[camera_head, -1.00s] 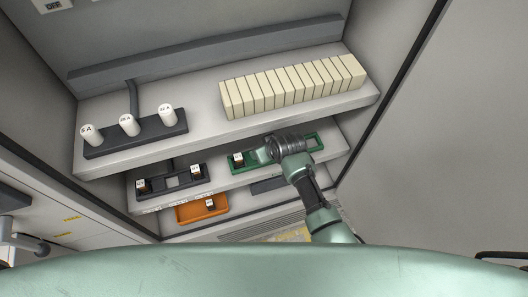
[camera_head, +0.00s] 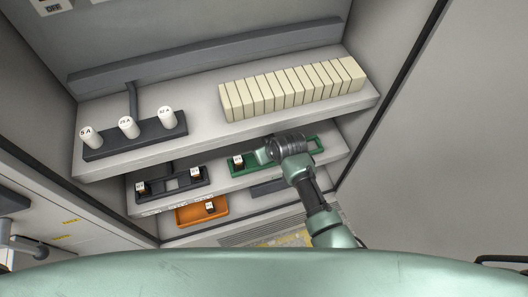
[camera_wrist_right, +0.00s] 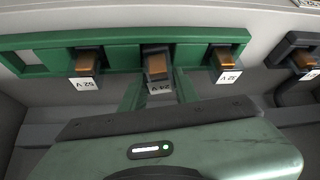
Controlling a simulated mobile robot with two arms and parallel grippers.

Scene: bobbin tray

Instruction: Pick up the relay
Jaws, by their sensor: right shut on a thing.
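The relay (camera_wrist_right: 157,66) is a small dark block with a copper-coloured top and a white label, upside down in the right wrist view. It is at the middle of the green tray (camera_wrist_right: 35,62), between two similar relays, one to the left (camera_wrist_right: 88,63) and one to the right (camera_wrist_right: 222,57). My right gripper (camera_wrist_right: 158,88) is shut on the middle relay, with a finger on each side. In the head view my right gripper (camera_head: 266,153) is over the green tray (camera_head: 317,141) and hides the held relay. My left gripper is not in view.
A shelf with cream blocks (camera_head: 290,88) and a rack of white cylinders (camera_head: 128,127) is above. A dark grey tray (camera_head: 172,184) with relays is left of the green one. An orange tray (camera_head: 187,214) holding one relay is lower. The cabinet wall is on the right.

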